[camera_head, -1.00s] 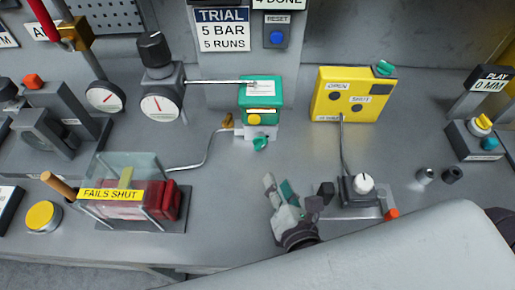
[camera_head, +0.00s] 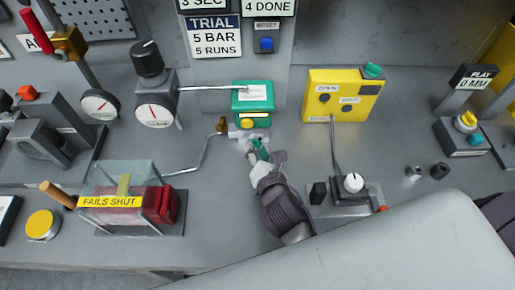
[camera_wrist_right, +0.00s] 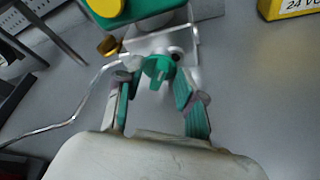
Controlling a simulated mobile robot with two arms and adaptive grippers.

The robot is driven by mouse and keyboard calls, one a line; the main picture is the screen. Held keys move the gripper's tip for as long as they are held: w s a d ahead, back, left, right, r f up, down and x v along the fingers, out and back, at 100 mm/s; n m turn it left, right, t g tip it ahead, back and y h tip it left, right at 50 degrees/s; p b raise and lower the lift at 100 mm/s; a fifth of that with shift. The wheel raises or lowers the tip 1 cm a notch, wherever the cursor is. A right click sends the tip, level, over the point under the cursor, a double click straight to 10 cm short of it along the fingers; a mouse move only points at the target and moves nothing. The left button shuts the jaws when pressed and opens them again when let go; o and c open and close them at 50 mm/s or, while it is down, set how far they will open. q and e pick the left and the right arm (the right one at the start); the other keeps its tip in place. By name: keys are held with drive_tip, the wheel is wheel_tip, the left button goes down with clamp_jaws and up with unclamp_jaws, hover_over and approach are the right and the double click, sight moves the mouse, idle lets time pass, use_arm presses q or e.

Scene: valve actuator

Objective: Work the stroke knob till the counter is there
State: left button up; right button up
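A green knob (camera_wrist_right: 158,69) with a raised grip bar sits on a pale bracket below the green box (camera_head: 252,97) with the yellow button. My right gripper (camera_head: 257,150) is at the bracket. In the right wrist view its two green-padded fingers (camera_wrist_right: 155,85) stand apart, one on each side of the knob, with some space beside it. Contact cannot be told. The gripper hides much of the knob in the head view. A sign (camera_head: 268,6) reads "4 DONE". My left gripper is out of view. No label marks which knob is the stroke knob.
A yellow box (camera_head: 343,95) stands right of the green box, with a white-knobbed unit (camera_head: 352,184) in front of it. A clear-covered red actuator (camera_head: 120,202) marked "FAILS SHUT" is at left. A bent thin tube (camera_head: 202,152) runs to the bracket.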

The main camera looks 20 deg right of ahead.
clamp_jaws()
idle(0.5)
drive_tip(key=shift+d+f+m+y, duration=0.15)
drive_tip(key=shift+m+y, duration=0.15)
drive_tip(key=shift+m, duration=0.2)
drive_tip(key=shift+f+m+t, duration=0.1)
drive_tip(key=shift+m+t, duration=0.2)
drive_tip(key=shift+m, duration=0.2)
drive_tip(key=shift+d+f+m+t+y+b, duration=0.1)
drive_tip(key=shift+m+t+y+b, duration=0.25)
drive_tip(key=shift+m+b, duration=0.4)
drive_tip(key=shift+d+f+m+t+y+b, duration=0.1)
drive_tip(key=shift+m+t+y+b, duration=0.25)
drive_tip(key=shift+m+b, duration=0.35)
drive_tip(key=shift+m, duration=0.25)
